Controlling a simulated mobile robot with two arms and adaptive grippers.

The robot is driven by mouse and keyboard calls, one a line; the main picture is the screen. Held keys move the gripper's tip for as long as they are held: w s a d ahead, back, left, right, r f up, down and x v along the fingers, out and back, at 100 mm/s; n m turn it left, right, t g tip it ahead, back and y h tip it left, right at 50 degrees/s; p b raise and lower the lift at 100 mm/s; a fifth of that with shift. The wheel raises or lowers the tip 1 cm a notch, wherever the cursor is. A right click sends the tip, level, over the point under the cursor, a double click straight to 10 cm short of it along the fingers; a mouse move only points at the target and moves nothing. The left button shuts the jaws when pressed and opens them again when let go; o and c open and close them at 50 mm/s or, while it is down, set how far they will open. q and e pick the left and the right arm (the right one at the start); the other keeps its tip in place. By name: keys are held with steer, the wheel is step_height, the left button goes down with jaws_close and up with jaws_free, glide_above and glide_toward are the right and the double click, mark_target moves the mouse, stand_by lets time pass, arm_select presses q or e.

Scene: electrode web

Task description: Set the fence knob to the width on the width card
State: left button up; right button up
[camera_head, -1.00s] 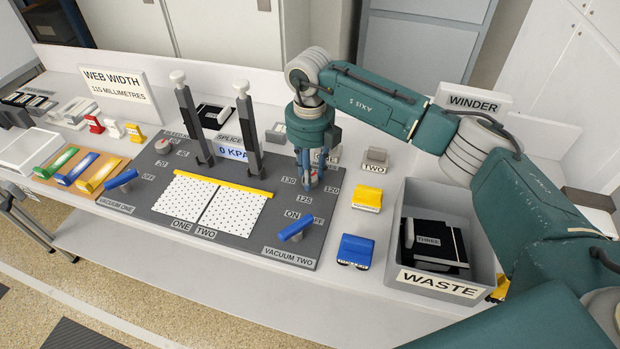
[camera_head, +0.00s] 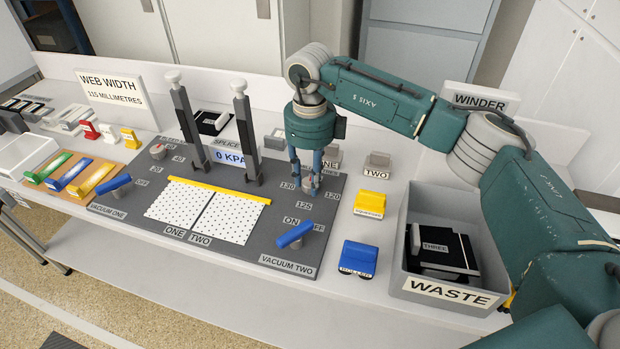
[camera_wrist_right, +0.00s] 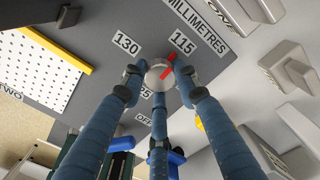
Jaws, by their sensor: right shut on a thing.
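The width card (camera_head: 112,89) stands at the back left and reads "WEB WIDTH 115 MILLIMETRES". The fence knob (camera_head: 310,184) is a small round grey knob at the right end of the dark splice board, with 130, 125 and 120 marks around it in the head view. My right gripper (camera_head: 308,177) points down, its fingers shut around the knob. In the right wrist view the knob (camera_wrist_right: 160,75) sits between the fingertips, partly hidden. Its red pointer lies toward the 115 label (camera_wrist_right: 183,42). The 130 label is to the left. My left gripper is not in view.
Two tall posts (camera_head: 246,135) stand on the splice board left of my gripper. A blue roller (camera_head: 358,257) and a yellow block (camera_head: 370,203) lie to the right. The waste bin (camera_head: 450,290) holds black pieces. A blue vacuum lever (camera_head: 295,235) is in front.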

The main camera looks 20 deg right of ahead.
mark_target(310, 181)
steer(key=shift+w+r, duration=0.1)
steer(key=o, duration=1.2)
steer(key=shift+c, duration=0.2)
step_height(310, 181, up, 12)
